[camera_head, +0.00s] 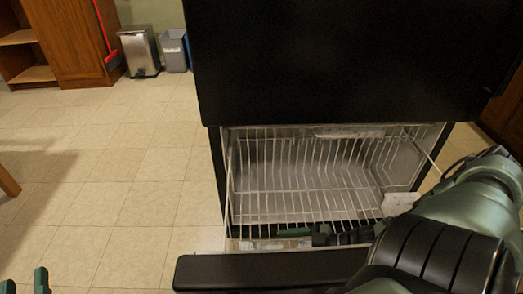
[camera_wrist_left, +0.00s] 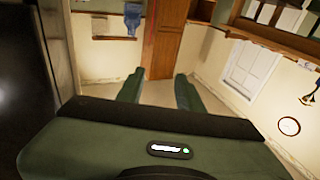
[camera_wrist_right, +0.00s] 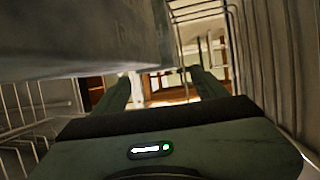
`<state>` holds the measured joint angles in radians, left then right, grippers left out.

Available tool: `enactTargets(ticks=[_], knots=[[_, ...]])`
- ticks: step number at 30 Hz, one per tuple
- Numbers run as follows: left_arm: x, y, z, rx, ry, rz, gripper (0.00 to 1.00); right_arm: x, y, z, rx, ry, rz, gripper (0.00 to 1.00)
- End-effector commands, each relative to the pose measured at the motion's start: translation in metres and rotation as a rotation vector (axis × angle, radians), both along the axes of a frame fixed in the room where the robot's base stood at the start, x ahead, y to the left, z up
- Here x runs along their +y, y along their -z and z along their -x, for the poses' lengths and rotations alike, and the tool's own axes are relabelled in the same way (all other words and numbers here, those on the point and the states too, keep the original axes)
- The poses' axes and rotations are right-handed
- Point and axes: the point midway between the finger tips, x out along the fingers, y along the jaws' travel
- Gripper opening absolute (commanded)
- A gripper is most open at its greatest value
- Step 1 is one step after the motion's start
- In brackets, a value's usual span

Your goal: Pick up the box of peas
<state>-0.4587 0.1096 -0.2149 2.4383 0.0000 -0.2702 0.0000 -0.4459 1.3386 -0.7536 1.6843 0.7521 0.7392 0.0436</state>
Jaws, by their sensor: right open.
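I cannot pick out a box of peas for certain. A small whitish item (camera_head: 400,203) sits at the right side of the open freezer drawer's wire basket (camera_head: 300,190), beside my right arm. A pale, flat item (camera_head: 262,245) shows low at the drawer's front, too small to identify. My right gripper (camera_head: 305,237) is low inside the front of the basket, partly hidden by the wires and drawer front. In the right wrist view its fingers (camera_wrist_right: 162,90) are apart with nothing visible between them. My left gripper (camera_head: 25,284) is at the bottom left, open and empty (camera_wrist_left: 158,92).
The black refrigerator (camera_head: 340,60) stands above the drawer. The drawer's dark front bar (camera_head: 250,270) crosses below the basket. In the right wrist view a large grey surface (camera_wrist_right: 80,40) is close above the left finger, with wires on both sides. Tiled floor (camera_head: 130,190) is clear at left.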

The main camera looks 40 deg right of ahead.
Motion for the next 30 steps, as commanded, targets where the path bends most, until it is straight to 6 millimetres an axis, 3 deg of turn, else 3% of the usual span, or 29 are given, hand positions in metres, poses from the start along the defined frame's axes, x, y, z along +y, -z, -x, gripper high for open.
enactTargets(ticks=[9,15,26,27,30], knots=[[-0.004,-0.061,0.018,-0.347,0.021,0.095,0.36,0.019,0.009,-0.019,-0.003,0.0,-0.001,0.73],[-0.003,-0.092,0.039,-0.53,0.03,0.147,0.36,0.027,0.013,-0.03,-0.002,0.0,-0.001,0.73],[-0.002,-0.103,0.047,-0.594,0.034,0.165,0.36,0.03,0.013,-0.033,0.0,0.0,0.0,0.73],[-0.002,-0.103,0.047,-0.594,0.034,0.165,0.36,0.03,0.013,-0.033,0.0,0.0,0.0,0.7],[-0.002,-0.103,0.047,-0.593,0.034,0.165,0.36,0.03,0.013,-0.033,0.0,0.0,0.0,0.42]])
